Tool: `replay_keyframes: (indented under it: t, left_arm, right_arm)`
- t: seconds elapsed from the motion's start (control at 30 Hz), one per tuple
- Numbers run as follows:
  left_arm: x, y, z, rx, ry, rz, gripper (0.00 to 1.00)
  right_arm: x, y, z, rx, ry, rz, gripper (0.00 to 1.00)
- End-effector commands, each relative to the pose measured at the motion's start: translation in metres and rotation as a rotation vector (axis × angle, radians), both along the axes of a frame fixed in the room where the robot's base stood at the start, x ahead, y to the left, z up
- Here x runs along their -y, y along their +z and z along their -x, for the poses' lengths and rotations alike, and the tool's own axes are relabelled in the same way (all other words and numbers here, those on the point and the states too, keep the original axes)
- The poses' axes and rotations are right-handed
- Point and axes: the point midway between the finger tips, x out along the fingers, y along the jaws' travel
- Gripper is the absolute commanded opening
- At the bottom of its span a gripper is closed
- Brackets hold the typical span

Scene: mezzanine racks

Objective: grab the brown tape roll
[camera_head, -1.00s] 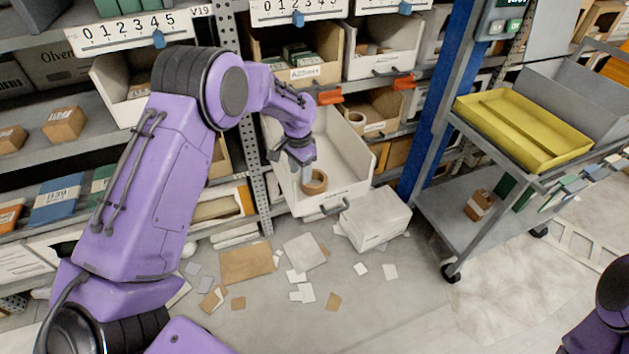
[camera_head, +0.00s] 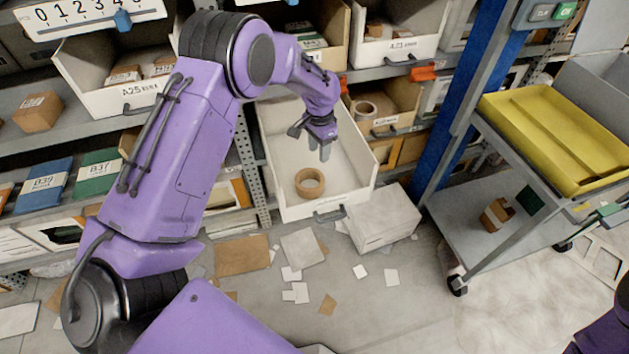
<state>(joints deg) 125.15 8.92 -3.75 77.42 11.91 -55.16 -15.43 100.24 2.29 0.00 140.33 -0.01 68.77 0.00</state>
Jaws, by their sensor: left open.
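The brown tape roll (camera_head: 309,183) lies flat near the front of a white pulled-out bin (camera_head: 350,190). Its hole faces up and it is otherwise alone in the bin. My left gripper (camera_head: 325,154) hangs over the bin, pointing down, open and empty. It is above and slightly to the right of the roll in the picture, apart from it. Only a part of my right arm shows at the lower right corner; its gripper is out of view.
Another bin (camera_head: 384,112) behind holds a paler roll. A cart with a yellow tray (camera_head: 545,125) stands at the right, beyond a blue rack post (camera_head: 470,90). Papers and cards litter the floor.

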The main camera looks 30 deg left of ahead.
Motion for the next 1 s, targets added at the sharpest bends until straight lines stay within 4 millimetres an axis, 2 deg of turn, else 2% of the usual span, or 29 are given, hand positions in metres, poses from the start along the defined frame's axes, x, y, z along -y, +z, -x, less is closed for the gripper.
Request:
replay_keyframes:
  t: [0.03,0.5,0.6,0.8,1.0]
  left_arm:
    - [0.0,-0.011,0.0,0.002,0.0,0.0,0.45]
    - [0.0,-0.083,-0.001,-0.001,0.0,0.0,0.45]
    - [0.0,-0.093,-0.001,-0.001,0.0,0.0,0.45]
    - [-0.001,-0.127,0.0,-0.003,-0.001,0.0,0.45]
    - [-0.002,-0.153,0.002,-0.004,-0.001,-0.001,0.45]
  right_arm:
    - [0.0,-0.012,0.0,-0.001,0.0,-0.001,0.43]
    - [0.0,-0.083,0.001,0.0,0.0,0.0,0.43]
    - [0.0,-0.087,0.002,-0.001,0.0,-0.001,0.43]
    - [0.0,-0.088,0.001,0.0,0.0,0.0,0.43]
    - [0.0,-0.089,0.001,0.0,0.0,0.0,0.43]
